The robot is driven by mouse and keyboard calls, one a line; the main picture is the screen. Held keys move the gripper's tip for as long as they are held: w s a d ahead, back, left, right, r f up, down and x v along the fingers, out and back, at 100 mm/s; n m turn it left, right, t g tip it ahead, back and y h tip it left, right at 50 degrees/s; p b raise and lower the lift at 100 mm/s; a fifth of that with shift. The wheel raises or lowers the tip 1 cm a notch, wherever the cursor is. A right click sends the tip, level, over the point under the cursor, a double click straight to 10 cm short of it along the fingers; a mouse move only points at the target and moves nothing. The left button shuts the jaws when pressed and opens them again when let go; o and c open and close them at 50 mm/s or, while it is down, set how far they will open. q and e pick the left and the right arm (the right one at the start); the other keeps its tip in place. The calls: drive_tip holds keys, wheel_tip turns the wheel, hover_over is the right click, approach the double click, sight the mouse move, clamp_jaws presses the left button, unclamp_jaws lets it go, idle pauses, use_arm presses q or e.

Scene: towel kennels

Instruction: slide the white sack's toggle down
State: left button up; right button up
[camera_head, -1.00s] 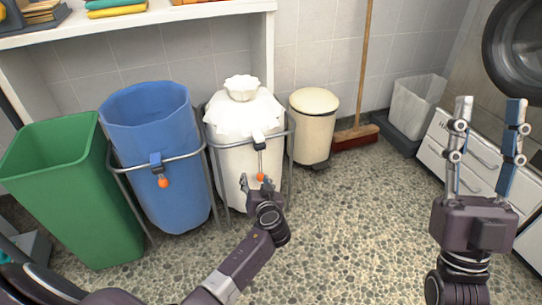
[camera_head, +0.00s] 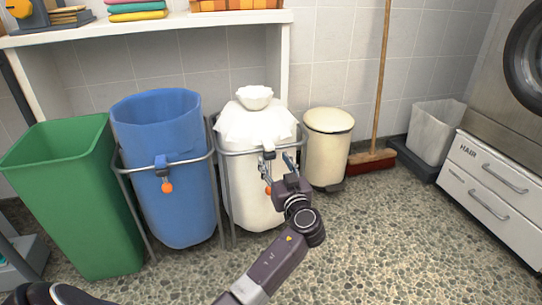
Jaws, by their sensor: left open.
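The white sack (camera_head: 250,195) hangs in a grey metal stand, its gathered top (camera_head: 254,97) sticking up. Its pale toggle (camera_head: 268,151) sits at the front, at the height of the stand's rail. An orange ball (camera_head: 268,190) shows below it, partly beside my gripper. My left gripper (camera_head: 278,163) is open in front of the sack, fingers pointing up and away, close to and just below the toggle. I cannot tell whether a finger touches the toggle or its cord. The cord is mostly hidden by the gripper. My right gripper is out of view.
A blue sack (camera_head: 165,205) with its own blue toggle (camera_head: 161,165) and a green bin (camera_head: 75,200) stand to the left. A cream pedal bin (camera_head: 327,150) is close on the right, with a broom (camera_head: 372,158) beyond. The front floor is mostly clear.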

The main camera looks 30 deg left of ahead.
sight(271, 155)
use_arm(q)
drive_tip(key=shift+b+x, duration=0.8)
drive_tip(key=shift+x, duration=2)
drive_tip(key=shift+c, duration=0.2)
drive_tip(key=shift+f, duration=0.1)
clamp_jaws()
